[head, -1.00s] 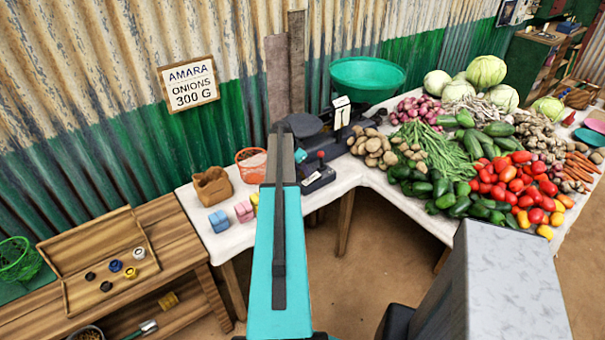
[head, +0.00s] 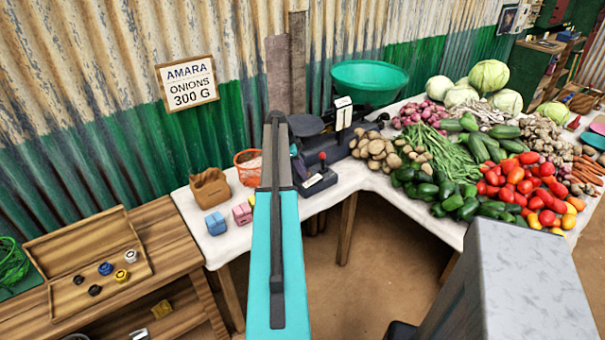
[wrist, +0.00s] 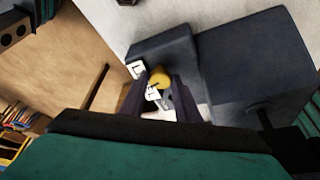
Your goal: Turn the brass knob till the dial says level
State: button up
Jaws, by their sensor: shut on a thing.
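The brass knob (wrist: 160,76) shows in the wrist view as a yellow round piece on the dark body of the balance (wrist: 235,65). My gripper (wrist: 161,86) has its dark fingers on either side of the knob and is shut on it. Small white plates with dark marks sit beside the knob, too small to read as a dial. In the head view the dark balance (head: 318,160) stands on the white-topped stall behind my arm, with a green pan (head: 368,78) at its back right. The knob and my fingertips are hidden there.
Potatoes (head: 375,150) and other vegetables fill the stall to the right of the balance. A paper bag (head: 209,188), an orange basket (head: 247,168), a blue block (head: 215,223) and a pink block (head: 242,213) stand to the left. A sign (head: 187,83) reads "AMARA ONIONS 300 G".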

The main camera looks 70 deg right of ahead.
dwell(0.3)
jog(key=o, duration=1)
jog(key=shift+r, duration=0.15)
jog(key=b+v, duration=0.3)
jog(key=v, duration=1)
jog(key=shift+w+r, duration=0.15)
jog(key=shift+r, duration=0.15)
